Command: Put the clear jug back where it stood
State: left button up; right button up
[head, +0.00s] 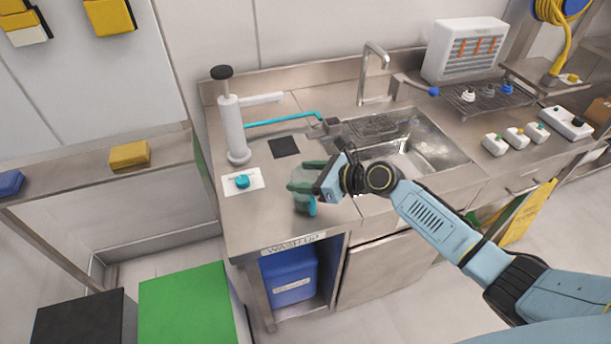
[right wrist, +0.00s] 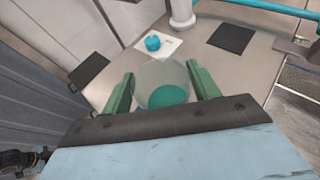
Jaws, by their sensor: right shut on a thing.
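The clear jug (head: 302,203) is a see-through, greenish vessel with teal showing at its side, over the front of the steel counter left of the sink. My right gripper (head: 304,183) has its green fingers on either side of it. In the right wrist view my right gripper (right wrist: 161,86) is shut on the jug (right wrist: 160,76), and a round teal patch shows through it. The jug looks about upright. I cannot tell whether its base touches the counter. My left gripper is not in view.
A teal knob (head: 242,182) on a white card (head: 258,174), a white pump column (head: 234,130) and a dark square pad (head: 284,146) are on the counter (head: 245,222). The sink (head: 425,150) and tap (head: 375,60) lie right. Bare counter shows front left.

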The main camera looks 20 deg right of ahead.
jog(key=shift+f, duration=0.15)
jog(key=o, duration=1.1)
jog(key=shift+o, duration=0.2)
jog(key=shift+s+d+r, duration=0.2)
jog(key=shift+d+r, duration=0.05)
jog(key=p+v, duration=0.1)
jog(key=v, duration=1)
jog(key=shift+s+d, duration=0.15)
jog(key=shift+s, duration=0.05)
